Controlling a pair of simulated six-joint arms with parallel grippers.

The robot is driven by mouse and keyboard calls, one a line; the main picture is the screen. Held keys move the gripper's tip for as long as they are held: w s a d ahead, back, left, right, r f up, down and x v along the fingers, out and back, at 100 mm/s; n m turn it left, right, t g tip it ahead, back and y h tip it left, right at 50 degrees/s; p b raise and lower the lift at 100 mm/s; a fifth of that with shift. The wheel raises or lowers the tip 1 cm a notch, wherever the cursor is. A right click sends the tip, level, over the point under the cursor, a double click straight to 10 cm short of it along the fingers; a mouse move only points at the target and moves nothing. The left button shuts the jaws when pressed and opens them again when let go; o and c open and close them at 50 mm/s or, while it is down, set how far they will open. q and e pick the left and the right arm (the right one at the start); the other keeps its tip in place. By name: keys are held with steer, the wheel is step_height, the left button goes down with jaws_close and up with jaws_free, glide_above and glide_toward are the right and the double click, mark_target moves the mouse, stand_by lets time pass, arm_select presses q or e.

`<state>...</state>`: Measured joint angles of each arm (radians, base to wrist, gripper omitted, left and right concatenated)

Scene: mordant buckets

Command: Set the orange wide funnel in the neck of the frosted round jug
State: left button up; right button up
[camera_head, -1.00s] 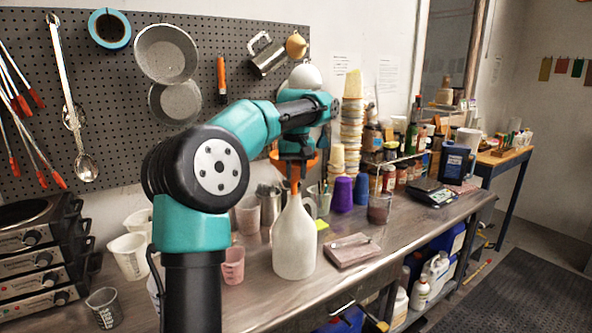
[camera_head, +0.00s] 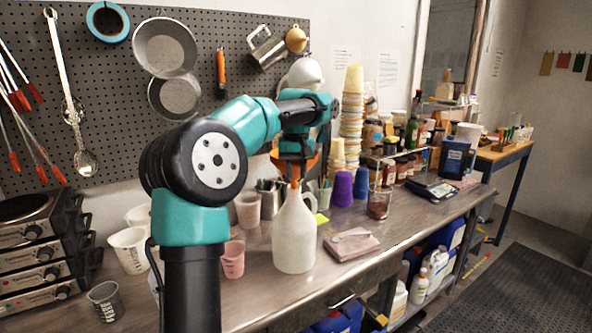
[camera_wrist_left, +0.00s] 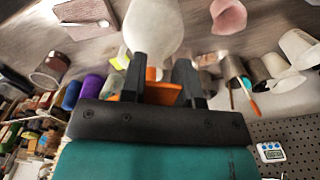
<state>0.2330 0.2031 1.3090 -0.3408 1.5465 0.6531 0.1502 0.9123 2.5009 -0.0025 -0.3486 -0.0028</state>
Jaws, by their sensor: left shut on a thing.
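The orange wide funnel (camera_head: 309,163) is held upright by my left gripper (camera_head: 295,158), directly above the frosted round jug (camera_head: 294,238). The jug is pale, stands upright on the bench and has a narrow neck. The funnel's spout (camera_head: 294,184) points down and meets the top of the neck; how far it goes in, I cannot tell. In the left wrist view, my left gripper's fingers (camera_wrist_left: 163,82) are shut on the funnel (camera_wrist_left: 160,94), with the jug (camera_wrist_left: 153,25) just beyond. The gripper hides part of the funnel. My right gripper is not in view.
A pink cup (camera_head: 233,259) stands left of the jug. A pinkish slab (camera_head: 352,245) lies to its right. Purple cups (camera_head: 343,189) and a tall stack of cups (camera_head: 352,115) stand behind. The bench's front edge is near the jug.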

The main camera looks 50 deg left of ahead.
arm_select(q)
steer(key=shift+f, duration=1.1)
stand_by(0.4)
steer(key=o, duration=1)
steer(key=shift+r, duration=0.15)
